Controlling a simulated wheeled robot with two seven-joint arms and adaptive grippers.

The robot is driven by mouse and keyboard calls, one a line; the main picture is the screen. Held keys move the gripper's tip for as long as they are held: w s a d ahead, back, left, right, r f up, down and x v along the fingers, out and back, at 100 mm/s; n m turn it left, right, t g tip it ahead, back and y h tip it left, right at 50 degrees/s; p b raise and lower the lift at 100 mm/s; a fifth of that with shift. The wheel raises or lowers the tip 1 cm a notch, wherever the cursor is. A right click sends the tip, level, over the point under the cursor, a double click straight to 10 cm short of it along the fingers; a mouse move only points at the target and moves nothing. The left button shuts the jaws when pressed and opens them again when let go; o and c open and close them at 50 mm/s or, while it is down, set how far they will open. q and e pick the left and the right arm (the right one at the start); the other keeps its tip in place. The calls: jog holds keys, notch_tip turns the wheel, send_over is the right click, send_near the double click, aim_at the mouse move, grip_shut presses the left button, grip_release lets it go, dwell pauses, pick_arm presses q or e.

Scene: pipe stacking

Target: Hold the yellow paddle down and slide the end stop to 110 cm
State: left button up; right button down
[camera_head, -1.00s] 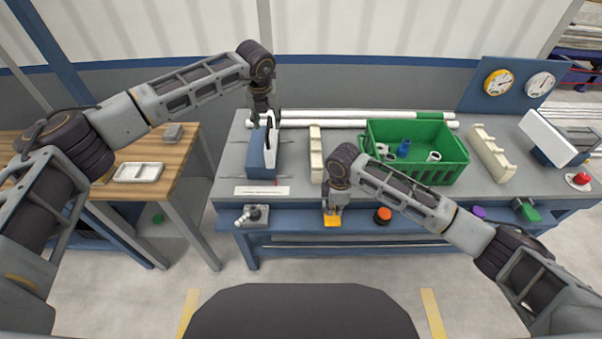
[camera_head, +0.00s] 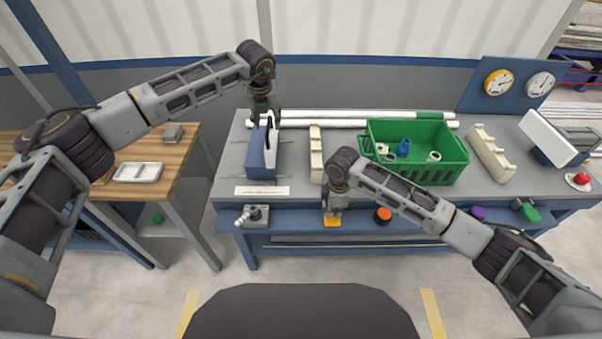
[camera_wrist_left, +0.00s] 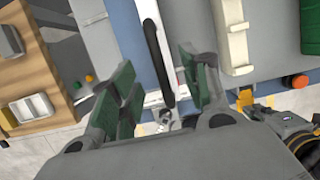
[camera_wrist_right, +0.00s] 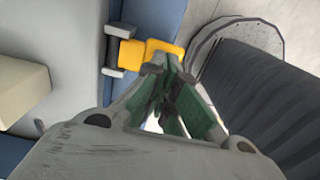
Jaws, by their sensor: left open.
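The yellow paddle (camera_head: 332,221) is at the bench's front edge. It also shows in the right wrist view (camera_wrist_right: 165,50). My right gripper (camera_head: 333,208) is just above it, fingers together; the right wrist view shows its tips beside the paddle, but contact is unclear. A blue block (camera_head: 256,152) with a white upright plate and black handle stands on the left of the bench; I cannot tell if it is the end stop. My left gripper (camera_head: 264,118) is over its top. In the left wrist view its open fingers (camera_wrist_left: 163,88) are either side of the black handle (camera_wrist_left: 158,55).
A white label strip (camera_head: 262,190) lies before the block. A small metal fitting (camera_head: 255,213) and an orange-red button (camera_head: 383,214) are along the front edge. Cream racks (camera_head: 316,154), a green crate (camera_head: 456,160) and long white pipes (camera_head: 330,123) fill the bench further right and behind.

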aim_at(268, 125)
jog(key=shift+f, duration=2.05)
pick_arm(q)
jog(key=shift+s, duration=0.1)
pick_arm(e)
jog(key=shift+s+f, duration=0.15)
jog(key=shift+f, duration=0.15)
pick_arm(q)
jog(key=shift+f, duration=0.1)
jog(key=shift+x, duration=1.9)
pick_arm(e)
jog(key=shift+s+f, duration=0.15)
pick_arm(q)
grip_shut()
